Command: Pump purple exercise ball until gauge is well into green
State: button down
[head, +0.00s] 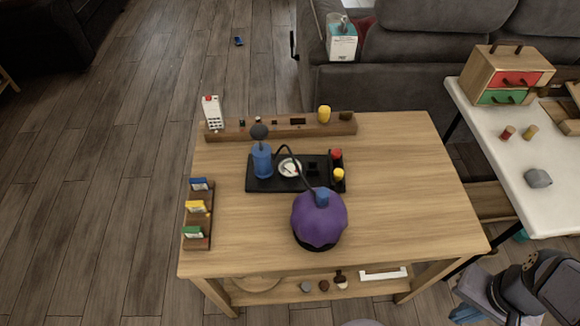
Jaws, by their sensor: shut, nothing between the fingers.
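The purple ball (319,220) sits in a dark ring near the front middle of the wooden table, with a blue fitting (322,197) on top. Its surface looks creased. A dark hose (298,167) runs from the fitting back toward the pump area. The blue pump (262,161) stands upright on a black tray (260,187), with a dark round knob (259,131) above it. The round white-faced gauge (290,167) lies right of the pump. Its needle and colour zones are too small to read. My gripper is not in view.
A wooden rail (285,130) with small items lines the table's back. A card rack (197,240) stands at the left edge. Red and yellow pieces (338,174) sit at the tray's right end. The table's right side is clear. A white table (510,150) stands at right.

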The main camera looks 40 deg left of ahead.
jog(key=shift+f, duration=0.1)
jog(key=shift+f+b, duration=0.95)
jog(key=shift+b, duration=0.1)
jog(key=shift+r, duration=0.1)
notch_tip(320, 180, up, 15)
jog(key=p, duration=1.5)
jog(key=shift+f, duration=0.25)
notch_tip(320, 180, down, 8)
jog(key=b, duration=0.8)
jog(key=shift+f+b, duration=0.2)
jog(key=shift+b, duration=0.15)
dwell(0.5)
jog(key=shift+f, duration=0.1)
dwell(0.3)
jog(key=shift+f+b, duration=0.9)
jog(key=shift+b, duration=0.1)
